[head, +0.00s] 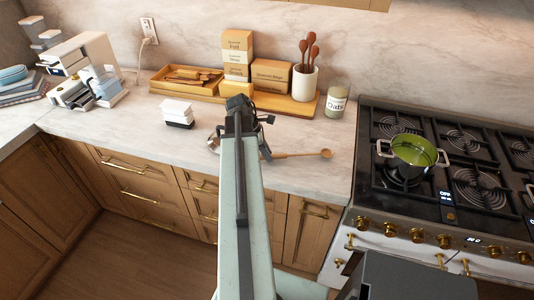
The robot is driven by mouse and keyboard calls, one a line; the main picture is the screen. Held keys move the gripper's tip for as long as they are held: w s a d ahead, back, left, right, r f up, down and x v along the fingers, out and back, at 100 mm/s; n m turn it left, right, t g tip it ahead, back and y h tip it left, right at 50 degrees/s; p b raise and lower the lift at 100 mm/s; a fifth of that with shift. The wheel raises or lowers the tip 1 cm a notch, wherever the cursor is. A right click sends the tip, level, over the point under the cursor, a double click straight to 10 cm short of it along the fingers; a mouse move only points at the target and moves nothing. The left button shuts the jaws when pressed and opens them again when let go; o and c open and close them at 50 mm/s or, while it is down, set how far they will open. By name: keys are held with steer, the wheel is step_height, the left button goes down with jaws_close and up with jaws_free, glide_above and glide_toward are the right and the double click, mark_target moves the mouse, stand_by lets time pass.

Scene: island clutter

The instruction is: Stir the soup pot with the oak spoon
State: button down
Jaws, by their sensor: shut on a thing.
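The oak spoon (300,155) is at the counter's front part, right of my arm, its round bowl pointing right toward the stove. My gripper (264,148) is at the handle's left end, partly hidden behind my own arm, and is shut on the spoon. I cannot tell whether the spoon touches the counter. The soup pot (414,151) stands on the stove's left side, to the right of the spoon and apart from it. It is open, with green soup inside and a handle on each side.
A white-and-black box (177,113) stands left of my arm. Behind are a wooden tray (187,81), cartons (237,53), a crock of wooden spoons (305,82) and an oats jar (336,101). The stove (448,213) has other burners bare. Counter between spoon and stove is clear.

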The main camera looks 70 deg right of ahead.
steer(key=shift+f+b, duration=0.5)
steer(key=shift+f, duration=0.05)
steer(key=c, duration=1.1)
jaws_free()
steer(key=shift+r, duration=0.15)
steer(key=p+v, duration=0.5)
steer(key=v, duration=0.1)
steer(key=shift+p, duration=0.35)
